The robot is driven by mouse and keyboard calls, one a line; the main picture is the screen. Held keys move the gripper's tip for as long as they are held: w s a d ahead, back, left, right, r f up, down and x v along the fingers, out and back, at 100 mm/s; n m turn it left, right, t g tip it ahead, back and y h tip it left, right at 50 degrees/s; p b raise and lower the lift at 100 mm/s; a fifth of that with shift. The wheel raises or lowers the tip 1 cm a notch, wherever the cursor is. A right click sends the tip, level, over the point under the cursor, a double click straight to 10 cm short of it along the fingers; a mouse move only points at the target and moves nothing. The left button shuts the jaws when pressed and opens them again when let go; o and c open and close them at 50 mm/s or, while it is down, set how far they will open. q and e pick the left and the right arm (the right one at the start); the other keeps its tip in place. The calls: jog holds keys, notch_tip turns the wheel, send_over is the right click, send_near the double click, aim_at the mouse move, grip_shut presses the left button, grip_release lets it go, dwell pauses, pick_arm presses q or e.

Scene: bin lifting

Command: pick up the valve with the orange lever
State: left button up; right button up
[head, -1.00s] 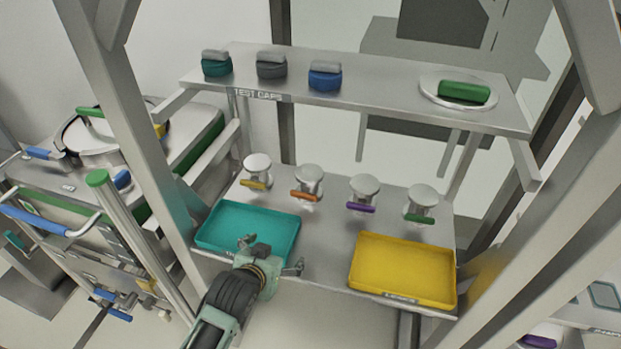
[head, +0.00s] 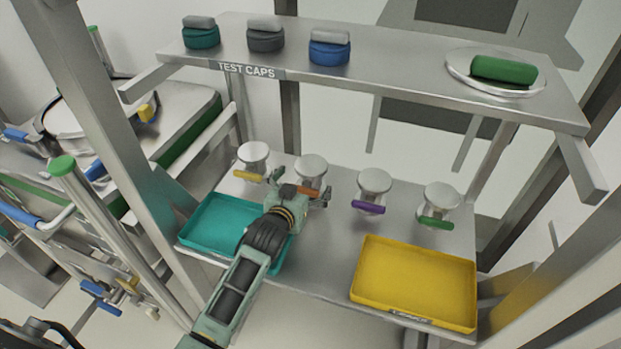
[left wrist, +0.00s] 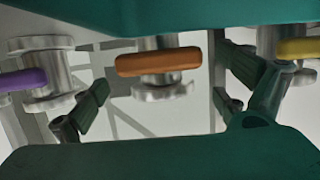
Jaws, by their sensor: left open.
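The valve with the orange lever (head: 312,172) stands in the row on the lower shelf, second from the left. Its orange lever also shows in the middle of the left wrist view (left wrist: 158,62), between my open fingers. My left gripper (head: 304,192) is open at the front of this valve and partly hides it in the head view. The fingers stand on both sides of the valve in the wrist view, with visible gaps. I cannot tell how deep the valve lies between them. My right gripper is not in view.
Valves with yellow (head: 253,156), purple (head: 374,183) and green (head: 440,200) levers stand in the same row. A teal tray (head: 205,222) and a yellow tray (head: 415,285) lie in front. An upper shelf (head: 400,85) with caps overhangs behind the valves.

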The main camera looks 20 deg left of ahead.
aim_at(308, 181)
pick_arm(q)
jog(key=shift+w, duration=0.4)
jog(key=p+x, duration=0.1)
jog(key=x, duration=0.2)
jog(key=shift+w+f, duration=0.1)
jog(key=shift+f, duration=0.1)
jog(key=shift+w+f, duration=0.15)
jog(key=shift+w, duration=0.4)
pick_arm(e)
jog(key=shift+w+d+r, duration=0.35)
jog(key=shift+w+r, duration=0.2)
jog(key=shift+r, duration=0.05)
pick_arm(q)
jog(key=c, duration=2.2)
jog(key=shift+d+r, duration=0.1)
jog(key=shift+r, duration=0.15)
jog(key=shift+c, duration=0.4)
jog(key=shift+w, duration=0.1)
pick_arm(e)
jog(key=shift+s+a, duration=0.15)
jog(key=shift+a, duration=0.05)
